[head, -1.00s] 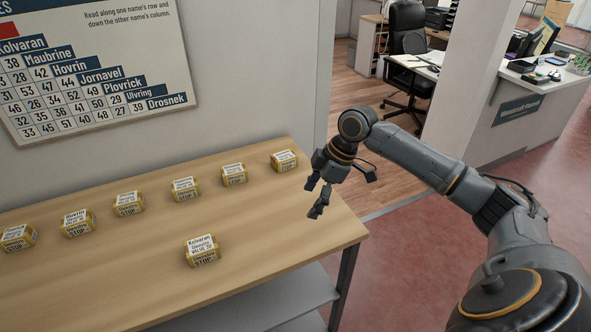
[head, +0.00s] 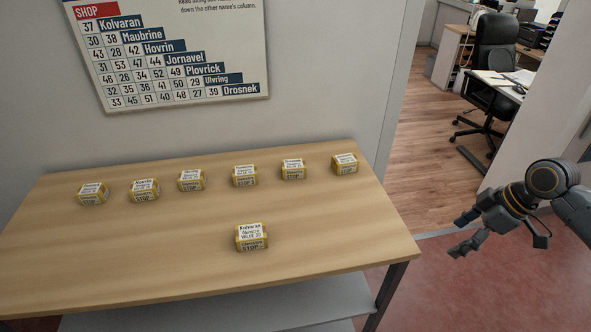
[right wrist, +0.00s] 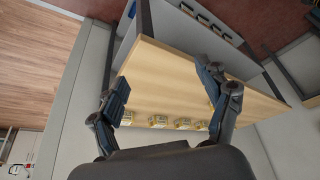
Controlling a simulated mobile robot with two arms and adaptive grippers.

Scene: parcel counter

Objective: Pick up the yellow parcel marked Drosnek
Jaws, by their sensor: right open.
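Several small yellow parcels with white labels lie on the wooden table (head: 150,250). One front parcel (head: 252,237) reads Kolvaran. The others form a back row: first from left (head: 93,194), second (head: 144,190), third (head: 191,180), fourth (head: 245,175), fifth (head: 293,169) and rightmost (head: 345,164). Their names are too small to read surely, so I cannot tell which is Drosnek. My right gripper (head: 459,236) is open and empty, right of the table and apart from every parcel. In the right wrist view, its open fingers (right wrist: 165,78) frame the tabletop. My left gripper is out of view.
A wall chart (head: 180,50) of names and numbers hangs behind the table. A grey shelf (head: 230,305) is under the tabletop. An office chair (head: 493,60) stands in the room behind, past a doorway. The tabletop around the front parcel is clear.

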